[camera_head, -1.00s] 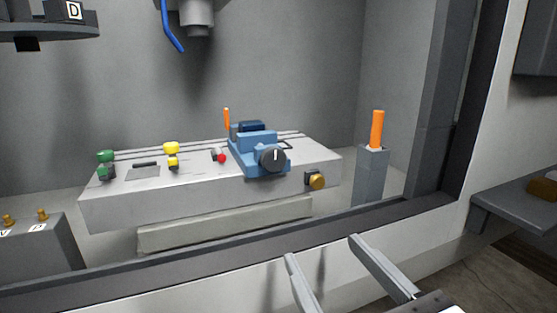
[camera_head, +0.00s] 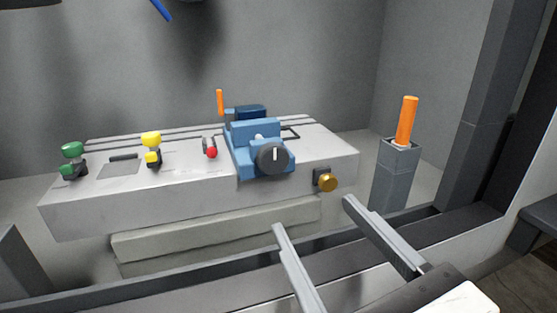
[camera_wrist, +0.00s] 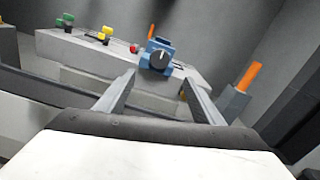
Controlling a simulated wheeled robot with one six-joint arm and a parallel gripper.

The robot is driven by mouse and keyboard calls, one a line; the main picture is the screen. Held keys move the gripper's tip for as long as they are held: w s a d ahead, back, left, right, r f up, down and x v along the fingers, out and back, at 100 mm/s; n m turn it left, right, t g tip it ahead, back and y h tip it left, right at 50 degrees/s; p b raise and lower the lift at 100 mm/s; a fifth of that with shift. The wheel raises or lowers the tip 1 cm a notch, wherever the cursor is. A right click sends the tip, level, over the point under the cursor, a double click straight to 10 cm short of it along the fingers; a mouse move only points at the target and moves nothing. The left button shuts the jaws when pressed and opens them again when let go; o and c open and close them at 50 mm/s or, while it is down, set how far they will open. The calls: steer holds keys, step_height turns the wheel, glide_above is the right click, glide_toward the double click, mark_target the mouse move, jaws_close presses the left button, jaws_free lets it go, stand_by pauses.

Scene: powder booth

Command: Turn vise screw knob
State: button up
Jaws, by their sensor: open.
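The vise (camera_head: 256,132) is blue and sits on the grey machine table. Its screw knob (camera_head: 272,158) is a dark round knob with a white line, pointing about straight up, on the vise's near face. In the wrist view the knob (camera_wrist: 160,60) shows beyond and between my fingers, below the blue vise (camera_wrist: 153,46). My gripper (camera_head: 313,216) is open and empty, with its two long grey fingers apart. It is nearer to me than the knob, lower and a little to the right in the head view, and touches nothing that I can see.
The grey table (camera_head: 130,208) carries green (camera_head: 73,160), yellow (camera_head: 152,148) and red (camera_head: 211,151) fittings to the left. A brass knob (camera_head: 327,182) is on its front. An orange handle (camera_head: 406,122) stands in a grey post (camera_head: 396,175) at right. The booth sill (camera_head: 180,290) lies below my fingers.

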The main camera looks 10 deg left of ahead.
mark_target(275, 160)
steer(key=shift+x, duration=8.2)
steer(key=c, duration=1.1)
